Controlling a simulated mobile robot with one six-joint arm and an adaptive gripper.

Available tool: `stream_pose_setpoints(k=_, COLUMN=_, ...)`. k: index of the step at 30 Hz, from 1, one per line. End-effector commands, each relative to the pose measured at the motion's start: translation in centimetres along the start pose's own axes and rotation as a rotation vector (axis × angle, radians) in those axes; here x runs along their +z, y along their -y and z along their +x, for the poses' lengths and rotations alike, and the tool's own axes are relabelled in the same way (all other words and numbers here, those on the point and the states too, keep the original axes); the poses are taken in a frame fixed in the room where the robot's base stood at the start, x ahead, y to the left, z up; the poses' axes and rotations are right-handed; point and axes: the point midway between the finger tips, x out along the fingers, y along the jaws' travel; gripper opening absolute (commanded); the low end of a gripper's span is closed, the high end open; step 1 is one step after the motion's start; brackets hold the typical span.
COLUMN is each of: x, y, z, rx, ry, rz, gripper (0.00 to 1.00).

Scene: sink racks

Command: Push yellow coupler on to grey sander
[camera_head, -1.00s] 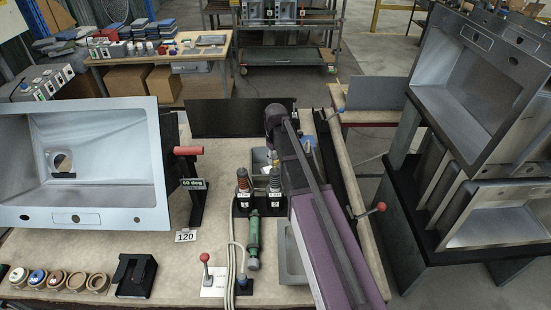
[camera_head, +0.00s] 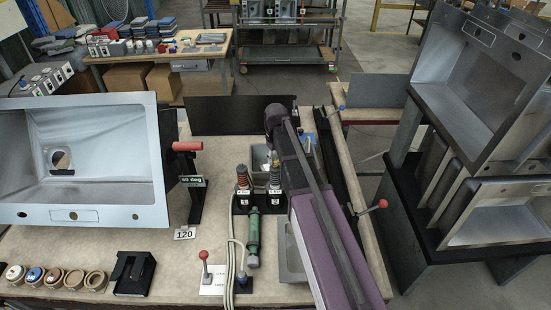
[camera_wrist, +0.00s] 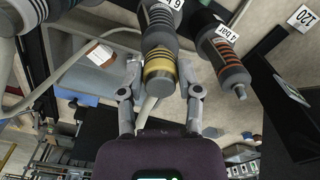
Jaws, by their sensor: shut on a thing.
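In the wrist view, a yellow-banded coupler (camera_wrist: 160,80) sits between the two fingers of my gripper (camera_wrist: 160,88), at the end of a grey cylindrical body with a label that is cut off. My gripper is closed around this coupler. I cannot tell how far it is seated. A second grey body with orange-brown rings and a "4 bar" label (camera_wrist: 219,50) stands beside it. In the head view, the two upright bodies show as an orange-ringed one (camera_head: 243,178) and a greyer one (camera_head: 274,178). I cannot clearly identify the grey sander.
A green tool (camera_head: 254,238) lies in front of the upright pair, beside a pale hose (camera_head: 232,255). A large sink (camera_head: 90,205) stands at the left, with a red handle (camera_head: 187,146). A red-knobbed lever (camera_head: 203,262) is nearby. Stacked sinks (camera_head: 490,80) stand at the right.

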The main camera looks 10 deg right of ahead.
Motion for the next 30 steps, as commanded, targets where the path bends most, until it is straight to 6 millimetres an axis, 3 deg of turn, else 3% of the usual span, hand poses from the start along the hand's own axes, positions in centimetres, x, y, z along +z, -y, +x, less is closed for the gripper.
stream_pose_setpoints(k=21, x=0.0, y=0.0, z=1.4, rx=0.0, ry=0.0, rz=0.0, gripper=0.0)
stream_pose_setpoints(k=22, x=0.0, y=0.0, z=1.2, rx=0.0, ry=0.0, rz=0.0, gripper=0.54)
stream_pose_setpoints(k=24, x=0.0, y=0.0, z=1.2, rx=0.0, ry=0.0, rz=0.0, gripper=0.75)
stream_pose_setpoints(k=25, x=0.0, y=0.0, z=1.2, rx=0.0, ry=0.0, rz=0.0, gripper=0.84)
stream_pose_setpoints(k=30, x=0.0, y=0.0, z=1.2, rx=0.0, ry=0.0, rz=0.0, gripper=0.85)
